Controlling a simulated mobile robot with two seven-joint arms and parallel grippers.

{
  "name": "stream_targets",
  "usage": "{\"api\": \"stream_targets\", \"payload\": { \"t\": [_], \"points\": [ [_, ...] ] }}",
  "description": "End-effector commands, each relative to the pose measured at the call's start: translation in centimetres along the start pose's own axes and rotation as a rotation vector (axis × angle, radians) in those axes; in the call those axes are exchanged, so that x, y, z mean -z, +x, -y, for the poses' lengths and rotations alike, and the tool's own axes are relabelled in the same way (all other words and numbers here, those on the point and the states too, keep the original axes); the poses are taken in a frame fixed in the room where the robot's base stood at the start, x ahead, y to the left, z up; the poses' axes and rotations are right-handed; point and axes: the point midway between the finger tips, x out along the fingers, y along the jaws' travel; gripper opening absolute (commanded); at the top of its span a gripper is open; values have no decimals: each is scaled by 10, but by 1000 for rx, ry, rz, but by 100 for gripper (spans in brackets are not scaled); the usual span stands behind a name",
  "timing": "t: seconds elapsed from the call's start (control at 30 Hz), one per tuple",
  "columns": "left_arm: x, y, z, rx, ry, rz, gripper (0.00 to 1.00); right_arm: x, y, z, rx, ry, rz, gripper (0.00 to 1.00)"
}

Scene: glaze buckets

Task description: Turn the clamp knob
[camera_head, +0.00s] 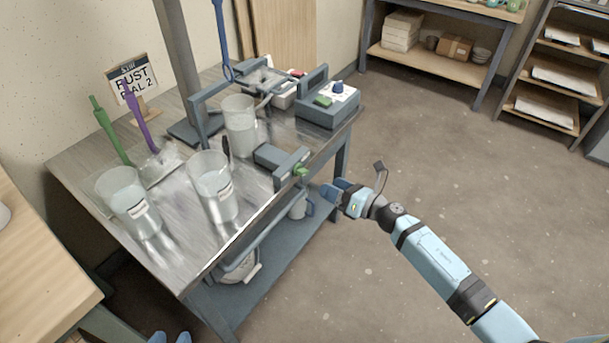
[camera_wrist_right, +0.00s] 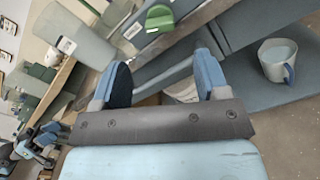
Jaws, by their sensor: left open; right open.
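The green clamp knob (camera_head: 300,171) sticks out from the front of the grey clamp (camera_head: 275,158) at the table's right front edge. In the right wrist view the knob (camera_wrist_right: 159,18) shows at the top, beyond the fingertips. My right gripper (camera_head: 335,192) is open and empty, to the right of the knob and apart from it. In the wrist view its two blue fingers (camera_wrist_right: 163,70) stand apart with nothing between them. My left gripper (camera_head: 170,338) shows only as two blue fingertips at the bottom edge, open and away from the clamp.
Glaze buckets (camera_head: 214,184) stand on the metal table (camera_head: 190,255), with another beside the clamp (camera_head: 239,122). A white mug (camera_wrist_right: 277,60) is on the lower shelf. The floor on the right is free.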

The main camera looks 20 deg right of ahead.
Motion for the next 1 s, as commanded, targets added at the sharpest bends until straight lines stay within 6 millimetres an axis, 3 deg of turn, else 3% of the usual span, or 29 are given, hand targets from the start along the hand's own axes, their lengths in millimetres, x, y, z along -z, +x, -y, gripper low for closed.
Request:
{"api": "stream_targets", "payload": {
  "t": [0.2, 0.4, 0.6, 0.87, 1.0],
  "points": [
    [-1, 1, 0, -1, -1, -4, 43, 0, 49, 0, -1, 3, 3, 68],
    [-1, 1, -1, -3, -3, -7, 43, 0, 78, 0, 0, 3, 2, 68],
    [0, 1, -1, -4, -4, -9, 43, 0, 89, 0, 0, 3, 1, 68],
    [0, 1, -1, -4, -4, -9, 43, 0, 90, 0, 1, 3, 1, 68],
    [0, 1, -1, -5, -4, -9, 43, 0, 89, 0, 1, 3, 1, 36]
  ]
}}
